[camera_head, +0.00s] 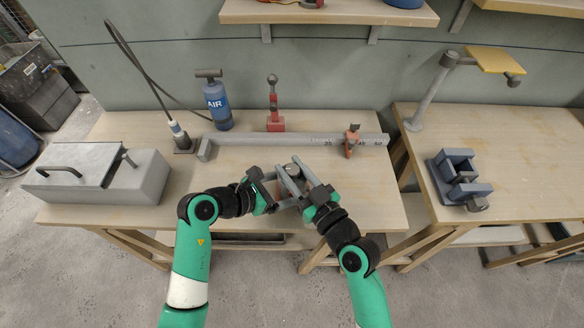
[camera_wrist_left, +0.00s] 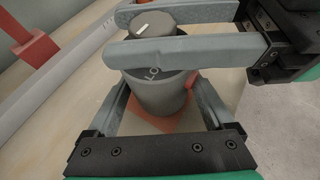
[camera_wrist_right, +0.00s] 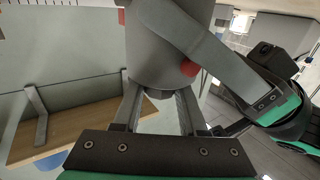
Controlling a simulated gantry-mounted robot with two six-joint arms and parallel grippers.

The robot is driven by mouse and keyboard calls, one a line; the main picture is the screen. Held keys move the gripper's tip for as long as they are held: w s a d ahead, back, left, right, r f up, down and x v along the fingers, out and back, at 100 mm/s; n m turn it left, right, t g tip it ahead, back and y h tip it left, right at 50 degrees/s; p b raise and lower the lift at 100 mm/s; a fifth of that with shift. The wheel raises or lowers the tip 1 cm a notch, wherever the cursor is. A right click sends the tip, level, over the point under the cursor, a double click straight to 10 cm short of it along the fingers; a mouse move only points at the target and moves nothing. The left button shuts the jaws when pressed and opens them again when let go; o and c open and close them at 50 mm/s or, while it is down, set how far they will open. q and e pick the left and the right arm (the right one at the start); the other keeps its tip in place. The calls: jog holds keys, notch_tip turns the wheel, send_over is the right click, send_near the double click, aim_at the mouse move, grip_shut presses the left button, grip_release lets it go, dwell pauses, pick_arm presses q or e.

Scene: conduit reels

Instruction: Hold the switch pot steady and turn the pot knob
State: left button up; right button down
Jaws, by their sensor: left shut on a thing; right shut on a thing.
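The switch pot (camera_wrist_left: 165,97) is a dark grey cylinder with pale lettering and a red button on its side, seen in the left wrist view. It stands upright on an orange-red patch on the bench. My left gripper (camera_head: 284,188) is shut around its body, one finger on each side. The pot knob (camera_wrist_left: 152,28) is a dark cap with a white mark on top of the pot. My right gripper (camera_head: 288,164) is shut on the knob, its fingers crossing over the pot. In the right wrist view the knob (camera_wrist_right: 160,93) shows partly between the fingers.
A long grey rail (camera_head: 280,139) with a red slider (camera_head: 352,140) lies behind the pot. A grey toolbox (camera_head: 107,175) stands at left, a blue air bottle (camera_head: 217,106) at the back. The bench right of the grippers is clear.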

jog(key=shift+f, duration=0.1)
jog(key=shift+w+d+n+g+y, duration=0.1)
jog(key=shift+n+g+y, duration=0.75)
jog(key=shift+y, duration=0.25)
jog(key=shift+n+g+y, duration=1.45)
jog(key=shift+g+y, duration=0.05)
jog(key=shift+g, duration=0.15)
jog(key=shift+c, duration=2.3)
grip_release()
jog(key=shift+a+t, duration=0.2)
jog(key=shift+t, duration=0.1)
